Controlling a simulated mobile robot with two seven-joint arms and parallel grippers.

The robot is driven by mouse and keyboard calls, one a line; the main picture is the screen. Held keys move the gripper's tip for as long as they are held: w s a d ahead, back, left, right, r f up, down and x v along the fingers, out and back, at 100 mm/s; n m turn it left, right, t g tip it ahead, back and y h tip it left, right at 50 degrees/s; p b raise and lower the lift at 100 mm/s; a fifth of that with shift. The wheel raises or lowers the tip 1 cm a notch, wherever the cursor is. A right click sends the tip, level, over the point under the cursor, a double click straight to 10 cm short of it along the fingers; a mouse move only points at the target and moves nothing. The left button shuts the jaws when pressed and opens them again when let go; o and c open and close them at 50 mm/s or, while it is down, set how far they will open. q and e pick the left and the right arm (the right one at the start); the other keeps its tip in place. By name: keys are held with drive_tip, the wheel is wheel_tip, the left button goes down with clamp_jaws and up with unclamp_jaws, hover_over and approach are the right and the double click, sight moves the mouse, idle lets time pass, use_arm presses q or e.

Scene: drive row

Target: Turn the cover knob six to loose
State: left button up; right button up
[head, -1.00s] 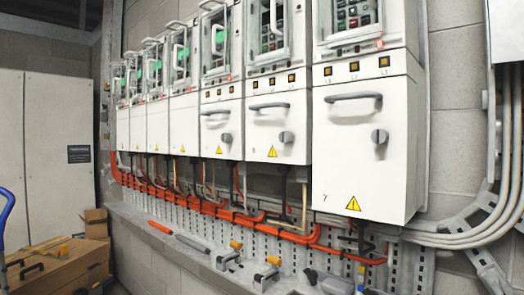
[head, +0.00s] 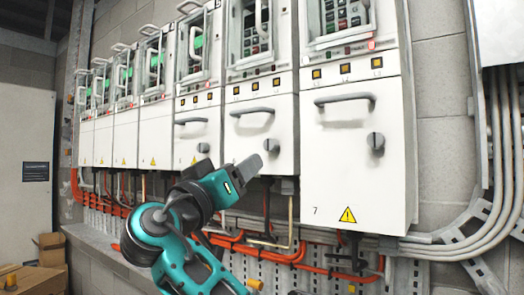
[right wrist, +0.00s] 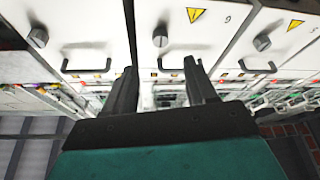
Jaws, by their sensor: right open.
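The cover knob six (head: 271,145) is a small grey knob at the right of the white cover (head: 247,118) left of the cover marked 7. My right gripper (head: 235,165) is in front of the row, just below and left of that knob, open and empty. In the right wrist view the panels appear upside down. There the knob six (right wrist: 160,38) is beyond the open fingers of my right gripper (right wrist: 160,67), roughly in line with the gap and apart from them. My left gripper is not in view.
Cover seven's knob (head: 376,141) and cover five's knob (head: 203,147) are on either side. Bar handles (head: 252,111) stick out above the knobs. Orange cables (head: 275,252) run below the cabinets. Grey conduits (head: 470,235) bend at the right. Cardboard boxes (head: 50,246) stand at lower left.

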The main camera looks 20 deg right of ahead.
sight(269, 147)
drive_tip(key=p+x, duration=0.1)
drive_tip(key=x, duration=0.8)
drive_tip(key=shift+w+d+r, duration=0.15)
drive_tip(key=shift+w+d, duration=0.1)
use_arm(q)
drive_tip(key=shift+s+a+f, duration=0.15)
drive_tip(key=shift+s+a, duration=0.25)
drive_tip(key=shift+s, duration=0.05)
use_arm(e)
drive_tip(key=shift+w+d+r, duration=0.15)
drive_tip(key=shift+w+d, duration=0.25)
drive_tip(key=shift+c, duration=0.3)
clamp_jaws()
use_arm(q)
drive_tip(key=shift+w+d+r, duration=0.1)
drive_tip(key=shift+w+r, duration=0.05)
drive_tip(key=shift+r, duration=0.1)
